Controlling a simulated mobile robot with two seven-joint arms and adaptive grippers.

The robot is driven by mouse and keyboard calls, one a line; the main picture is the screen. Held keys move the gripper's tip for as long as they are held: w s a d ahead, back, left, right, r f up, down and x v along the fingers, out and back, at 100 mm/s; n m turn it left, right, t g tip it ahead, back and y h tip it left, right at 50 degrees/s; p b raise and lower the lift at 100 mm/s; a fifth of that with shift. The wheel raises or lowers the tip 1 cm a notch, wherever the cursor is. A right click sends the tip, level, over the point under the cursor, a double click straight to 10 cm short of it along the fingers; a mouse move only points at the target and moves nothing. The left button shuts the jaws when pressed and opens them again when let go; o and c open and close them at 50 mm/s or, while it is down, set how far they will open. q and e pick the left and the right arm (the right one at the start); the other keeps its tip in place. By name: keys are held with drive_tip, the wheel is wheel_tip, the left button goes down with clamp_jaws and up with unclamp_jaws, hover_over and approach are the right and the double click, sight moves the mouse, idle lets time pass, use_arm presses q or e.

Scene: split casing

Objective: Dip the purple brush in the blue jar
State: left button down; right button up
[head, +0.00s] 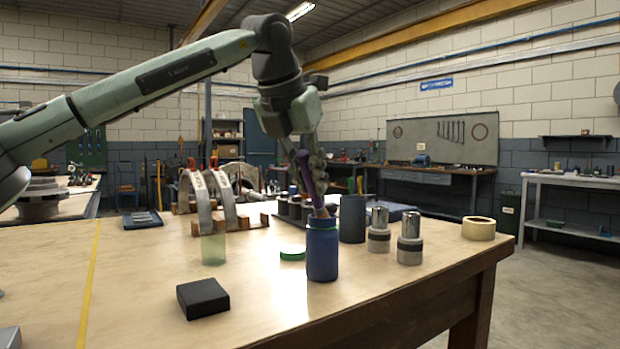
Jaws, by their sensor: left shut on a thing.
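The blue jar (322,256) stands open on the wooden table, near its front right edge. My left gripper (308,168) is above the jar, shut on the purple brush (308,182). I cannot tell how far the bristles reach inside the rim. A green lid (292,254) lies on the table just left of the jar.
A dark cylinder (352,218) stands close behind the jar. Two metal-topped cylinders (410,240) and a tape roll (478,228) are to the right. A black box (202,298) and a pale green glass (213,248) are to the left. The front left tabletop is mostly clear.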

use_arm(q)
drive_tip(key=shift+r+p, duration=2.95)
drive_tip(key=shift+r, duration=0.6)
drive_tip(key=shift+f, duration=0.15)
